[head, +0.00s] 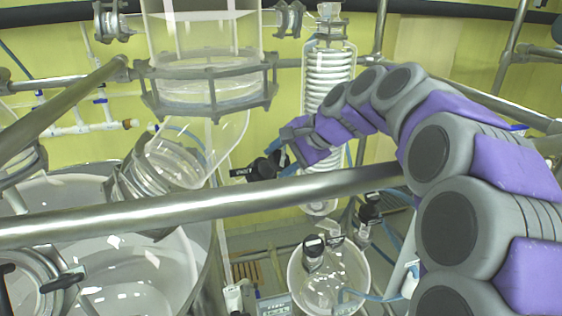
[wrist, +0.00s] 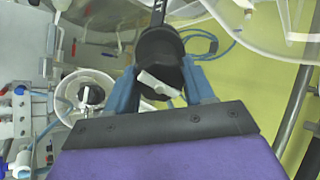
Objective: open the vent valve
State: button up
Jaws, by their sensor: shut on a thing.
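The vent valve (head: 262,168) is a black valve body with a dark handle and a small white-lettered label. It sits beside the glass elbow, just above the steel rail in the head view. In the wrist view the black valve knob (wrist: 160,46) lies between two blue fingers, with a pale piece on its near face. My gripper (head: 281,157) reaches it from the right. In the wrist view my gripper (wrist: 162,78) has a finger on each side of the knob and is shut on it. The far side of the valve is hidden.
A thick steel rail (head: 200,207) crosses in front, below the valve. A glass vessel (head: 205,50) stands at upper left and a coil condenser (head: 328,80) behind my arm. A round flask (head: 330,280) with a black-capped fitting (head: 313,250) is below.

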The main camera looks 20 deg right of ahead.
dwell(0.3)
jog(key=o, duration=1)
jog(key=shift+o, duration=0.2)
jog(key=shift+d+r, duration=0.1)
jog(key=shift+d, duration=0.05)
jog(key=v, duration=1.7)
jog(key=shift+b, duration=0.45)
jog(key=shift+d, duration=0.1)
